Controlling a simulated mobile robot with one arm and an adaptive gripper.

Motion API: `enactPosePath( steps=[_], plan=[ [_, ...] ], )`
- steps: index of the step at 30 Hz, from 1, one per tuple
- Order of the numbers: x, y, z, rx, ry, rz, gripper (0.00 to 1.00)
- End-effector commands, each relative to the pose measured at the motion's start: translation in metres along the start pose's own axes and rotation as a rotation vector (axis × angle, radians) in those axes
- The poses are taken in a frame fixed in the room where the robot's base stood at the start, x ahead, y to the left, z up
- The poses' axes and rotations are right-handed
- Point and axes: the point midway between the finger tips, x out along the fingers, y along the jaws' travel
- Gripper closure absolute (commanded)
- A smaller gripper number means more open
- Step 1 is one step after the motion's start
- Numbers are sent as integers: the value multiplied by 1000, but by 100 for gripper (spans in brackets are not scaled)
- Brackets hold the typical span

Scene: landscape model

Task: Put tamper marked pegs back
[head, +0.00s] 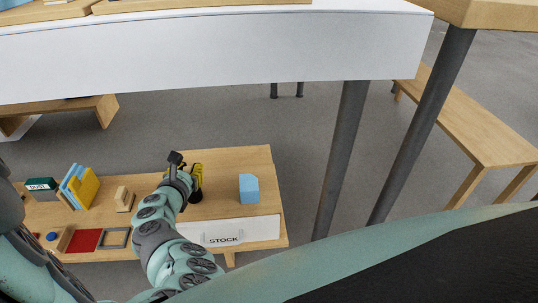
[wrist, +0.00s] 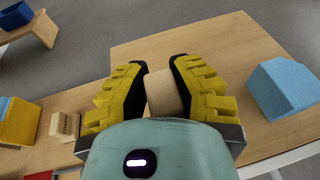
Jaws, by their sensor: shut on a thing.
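My gripper (head: 195,184) is over the low wooden table and points down at its top. In the wrist view my gripper (wrist: 158,66) has its yellow and black fingers closed on a pale wooden piece (wrist: 163,94). Only part of this piece shows between the fingers; I cannot tell whether it is a peg or whether it carries a mark. In the head view it is hidden by my gripper. Another small wooden block (head: 124,199) stands on the table to the left; it also shows in the wrist view (wrist: 65,126), with faint dark marking.
A light blue block (head: 249,188) stands right of my gripper, above the drawer labelled STOCK (head: 223,238). Left are yellow and blue upright pieces (head: 84,189), a red panel (head: 82,240), a grey frame (head: 116,238) and a green box (head: 41,188).

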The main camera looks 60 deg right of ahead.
Motion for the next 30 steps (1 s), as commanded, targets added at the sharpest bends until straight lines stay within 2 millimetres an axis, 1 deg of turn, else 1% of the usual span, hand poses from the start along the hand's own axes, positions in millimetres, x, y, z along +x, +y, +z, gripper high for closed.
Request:
enactPosePath(
  steps=[8, 9, 15, 17, 26, 30],
  plan=[
    [1, 1, -3, -1, -1, 2, 100],
    [1, 1, -3, -1, -1, 2, 72],
    [1, 1, -3, -1, -1, 2, 51],
    [1, 1, -3, -1, -1, 2, 46],
    [0, 0, -3, -1, 0, 2, 46],
    [-8, 1, -2, -1, -2, 6, 46]
  ],
)
